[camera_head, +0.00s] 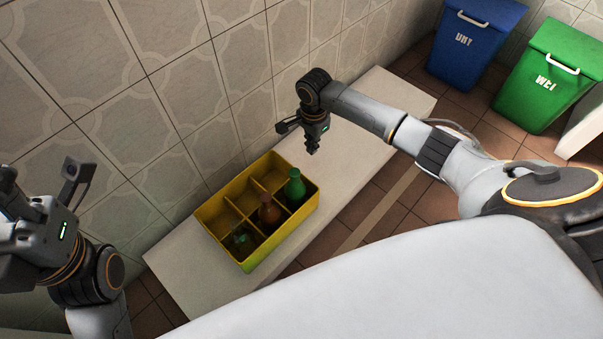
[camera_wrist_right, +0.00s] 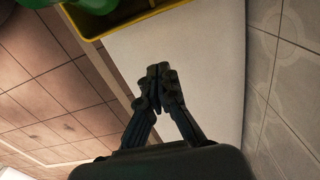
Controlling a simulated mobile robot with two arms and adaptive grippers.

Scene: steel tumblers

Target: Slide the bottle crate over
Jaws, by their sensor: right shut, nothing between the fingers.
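A yellow bottle crate (camera_head: 223,231) with several compartments stands on a pale bench (camera_head: 372,98) against the tiled wall. A green bottle (camera_head: 295,188), a brown bottle (camera_head: 269,210) and a darker greenish bottle (camera_head: 241,238) stand in its near row; the far-row compartments look empty. My right gripper (camera_head: 313,150) points down over the bench, apart from the crate, beyond its right end. Its fingers (camera_wrist_right: 160,80) are shut and empty in the right wrist view, where the crate's yellow rim (camera_wrist_right: 140,18) shows at the top. My left gripper is at the left edge, its fingertips not clearly visible.
A blue bin (camera_head: 470,45) and a green bin (camera_head: 545,80) stand on the brown tiled floor at the upper right. The bench is bare at both ends of the crate. The tiled wall (camera_head: 120,70) runs close along the bench's far side.

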